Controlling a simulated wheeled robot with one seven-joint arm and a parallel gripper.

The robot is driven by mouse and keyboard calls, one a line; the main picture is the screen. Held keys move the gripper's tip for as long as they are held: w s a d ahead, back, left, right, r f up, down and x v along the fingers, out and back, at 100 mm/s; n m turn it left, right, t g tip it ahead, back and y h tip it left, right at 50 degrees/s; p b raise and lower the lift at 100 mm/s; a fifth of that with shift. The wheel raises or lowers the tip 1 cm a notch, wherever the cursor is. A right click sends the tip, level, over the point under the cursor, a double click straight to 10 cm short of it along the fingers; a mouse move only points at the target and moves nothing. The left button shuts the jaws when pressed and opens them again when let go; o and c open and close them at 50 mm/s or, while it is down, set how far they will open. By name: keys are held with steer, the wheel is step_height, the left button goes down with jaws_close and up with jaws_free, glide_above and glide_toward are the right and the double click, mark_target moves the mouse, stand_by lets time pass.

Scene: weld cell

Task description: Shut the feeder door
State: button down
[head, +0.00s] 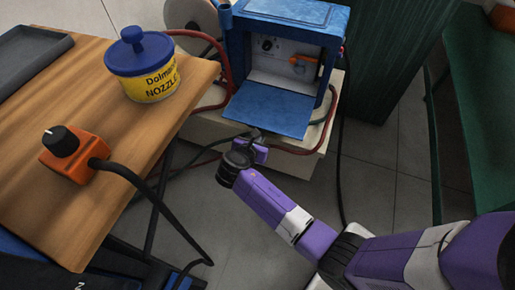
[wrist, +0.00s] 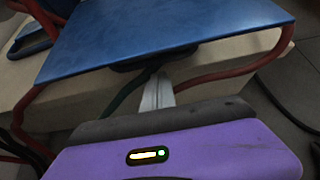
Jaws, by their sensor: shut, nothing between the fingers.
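The blue feeder (head: 285,30) stands at the top centre of the head view with its front open, showing a pale inside. Its blue door (head: 268,108) is folded down and lies roughly flat in front of the opening. The door also fills the upper part of the wrist view (wrist: 165,38). My gripper (head: 258,134) is shut and empty, just in front of the door's near edge. In the wrist view its fingertips (wrist: 158,78) reach toward the underside of the door edge. I cannot tell whether they touch it.
The feeder rests on a pale block (head: 292,165) with red hoses (head: 229,75) around it. A wooden table (head: 135,125) at left holds a nozzle tub (head: 141,70), an orange box with a knob (head: 75,160) and a grey tray (head: 30,55). Green curtains (head: 400,50) hang at right.

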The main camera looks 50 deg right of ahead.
steer(key=shift+d+r, duration=0.1)
steer(key=shift+r, duration=0.5)
steer(key=shift+r, duration=0.15)
